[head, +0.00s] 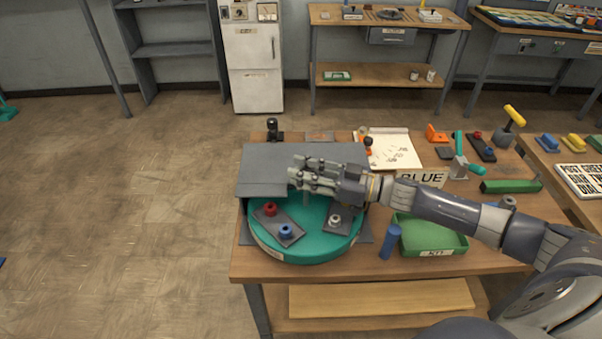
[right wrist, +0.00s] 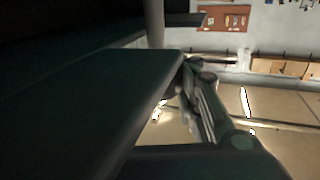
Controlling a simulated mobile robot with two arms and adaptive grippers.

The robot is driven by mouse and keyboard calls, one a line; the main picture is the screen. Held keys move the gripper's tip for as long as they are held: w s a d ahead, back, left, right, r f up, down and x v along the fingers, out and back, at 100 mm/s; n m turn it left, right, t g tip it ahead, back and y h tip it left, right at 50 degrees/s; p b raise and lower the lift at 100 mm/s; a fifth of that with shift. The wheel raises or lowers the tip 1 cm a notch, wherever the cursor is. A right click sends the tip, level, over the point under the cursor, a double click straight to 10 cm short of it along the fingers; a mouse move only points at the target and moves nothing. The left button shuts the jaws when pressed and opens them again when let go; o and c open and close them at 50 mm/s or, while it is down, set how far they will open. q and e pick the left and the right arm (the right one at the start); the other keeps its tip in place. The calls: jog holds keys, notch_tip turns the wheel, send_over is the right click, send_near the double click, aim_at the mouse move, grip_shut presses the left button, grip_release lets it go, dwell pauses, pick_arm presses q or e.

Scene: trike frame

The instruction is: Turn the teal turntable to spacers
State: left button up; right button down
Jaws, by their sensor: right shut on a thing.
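The teal turntable (head: 305,247) sits on the front left of the workbench, with a grey cover plate (head: 263,170) over its back half. The open front shows a grey plate with a red knob (head: 270,209) and a blue knob (head: 286,231), and another plate with a pale knob (head: 335,220). My right gripper (head: 303,179) is over the turntable's middle at the cover's front edge. It is shut on a thin upright post of the turntable; the grip itself is partly hidden by the fingers. The right wrist view is dark and close to surfaces. My left gripper is not in view.
A green tray (head: 432,245) and a blue cylinder (head: 390,242) stand right of the turntable, close under my right arm.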

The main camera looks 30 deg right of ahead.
jog(key=shift+s+d+f, duration=0.1)
jog(key=shift+d+f, duration=0.05)
jog(key=shift+f, duration=0.3)
jog(key=c, duration=1.2)
grip_release()
jog(key=shift+s, duration=0.1)
jog(key=shift+o, duration=0.4)
jog(key=shift+s+d+r, duration=0.15)
jog(key=shift+d+r, duration=0.1)
jog(key=shift+d, duration=0.05)
jog(key=shift+a, duration=0.1)
jog(key=v, duration=1.2)
jog(key=shift+c, duration=0.2)
